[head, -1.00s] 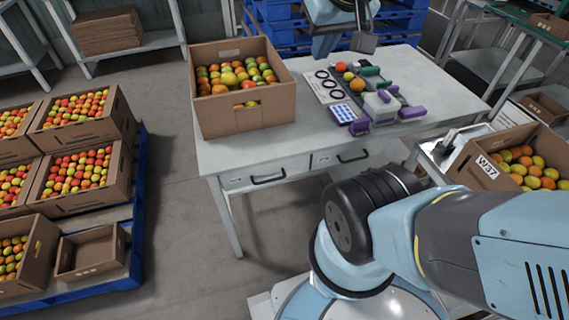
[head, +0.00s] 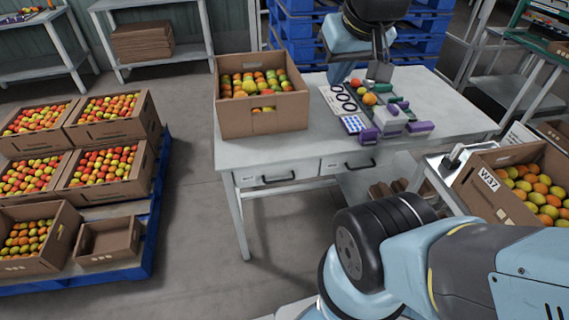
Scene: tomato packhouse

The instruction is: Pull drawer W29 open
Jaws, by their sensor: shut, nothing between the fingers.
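A white work table (head: 455,112) stands in the middle of the head view. Its front has two closed drawers, the left drawer (head: 245,178) and the right drawer (head: 335,164), each with a dark bar handle. The small labels on their fronts are too small to read, so I cannot tell which is W29. My gripper (head: 380,72) is shut and empty at the top of the view. It is near the far side of the tabletop, beyond the loose fruit and apart from both drawer handles.
A cardboard box of tomatoes (head: 263,121) stands on the table's left end. A mat, fruit and purple-ended items (head: 390,125) lie at the right. A box marked W37 (head: 490,180) stands at right. A blue pallet (head: 150,225) with boxes is at left. Floor before the drawers is clear.

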